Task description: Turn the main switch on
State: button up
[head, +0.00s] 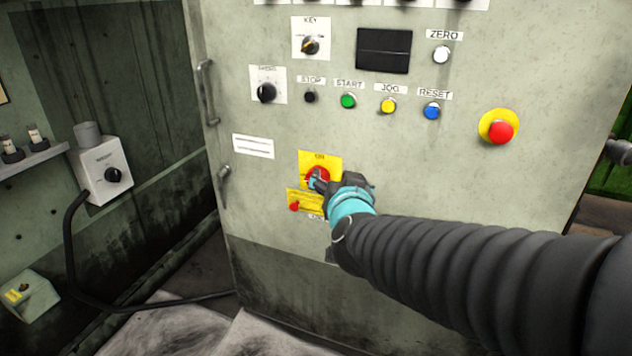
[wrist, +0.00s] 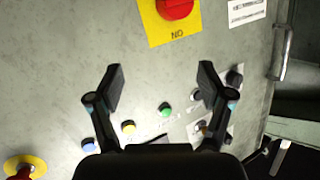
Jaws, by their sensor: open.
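The main switch is a red rotary knob (head: 318,172) on a yellow plate marked ON, low on the grey cabinet door. In the wrist view the red knob (wrist: 176,8) shows at the top edge, partly cut off, with the ON lettering upside down. My gripper (head: 317,181) is in front of the switch in the head view and hides part of the knob. In the wrist view my gripper (wrist: 161,76) is open, with its two fingers apart and nothing between them. The knob lies beyond the fingertips. Its turned position cannot be told.
Above are a black selector (head: 266,92), green start button (head: 348,101), yellow jog button (head: 388,105) and blue reset button (head: 432,111). A red emergency stop (head: 501,132) is at right. A door handle (head: 207,92) sticks out at left. A grey switch box (head: 103,170) hangs left.

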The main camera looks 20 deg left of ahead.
jog(key=s+a+f+m+t+h, duration=0.3)
jog(key=s+a+f+h, duration=0.3)
jog(key=a, duration=0.3)
jog(key=shift+h, duration=0.4)
jog(key=w, duration=0.5)
jog(key=w+d, duration=0.1)
jog(key=w, duration=0.3)
jog(key=w+b, duration=0.1)
jog(key=w, duration=0.4)
jog(key=shift+w+d, duration=0.2)
jog(key=shift+w, duration=0.15)
jog(key=c, duration=1.1)
